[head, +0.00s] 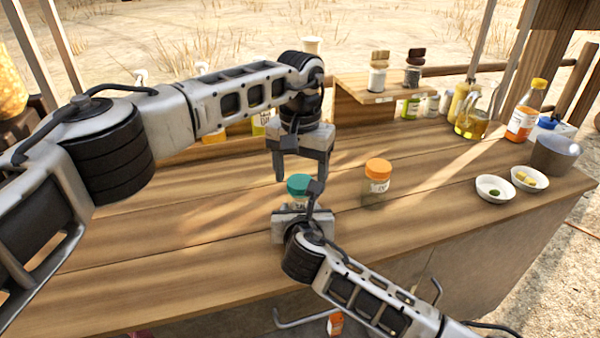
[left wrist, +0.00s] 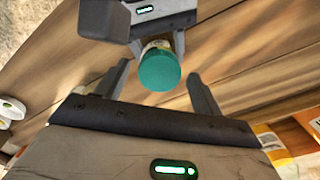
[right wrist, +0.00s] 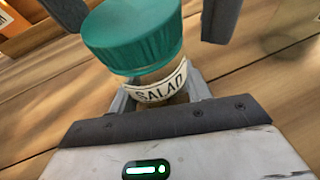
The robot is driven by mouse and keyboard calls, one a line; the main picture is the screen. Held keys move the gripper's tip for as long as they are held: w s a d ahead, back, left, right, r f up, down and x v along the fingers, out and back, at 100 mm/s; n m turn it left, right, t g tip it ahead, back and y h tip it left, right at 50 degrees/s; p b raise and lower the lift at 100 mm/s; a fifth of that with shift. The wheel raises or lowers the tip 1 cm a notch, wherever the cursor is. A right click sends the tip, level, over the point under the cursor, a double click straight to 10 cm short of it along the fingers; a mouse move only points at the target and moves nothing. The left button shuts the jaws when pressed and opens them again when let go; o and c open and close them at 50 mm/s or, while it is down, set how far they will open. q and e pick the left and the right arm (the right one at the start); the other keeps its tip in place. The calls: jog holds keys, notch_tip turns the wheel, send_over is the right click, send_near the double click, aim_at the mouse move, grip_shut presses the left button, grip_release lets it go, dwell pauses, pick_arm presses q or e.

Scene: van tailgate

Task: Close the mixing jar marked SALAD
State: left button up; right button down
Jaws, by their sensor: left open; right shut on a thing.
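The jar marked SALAD (right wrist: 160,90) is clear with a teal lid (right wrist: 133,35) sitting on its top. The teal lid also shows in the head view (head: 299,184) and the left wrist view (left wrist: 159,70). My right gripper (head: 310,205) is shut on the jar's body, below the lid. My left gripper (head: 294,178) is open above the jar, fingers pointing down. In the left wrist view the lid lies between and beyond its two fingers (left wrist: 160,85), apart from them. I cannot tell whether the lid is tight.
A second jar with an orange lid (head: 378,168) stands to the right on the counter (head: 430,160). White bowls (head: 494,188), a grey cup (head: 555,155) and bottles (head: 524,112) are at the right. A small wooden shelf (head: 345,92) stands behind.

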pick_arm(q)
jog(key=shift+r, duration=2.25)
jog(key=shift+c, duration=0.5)
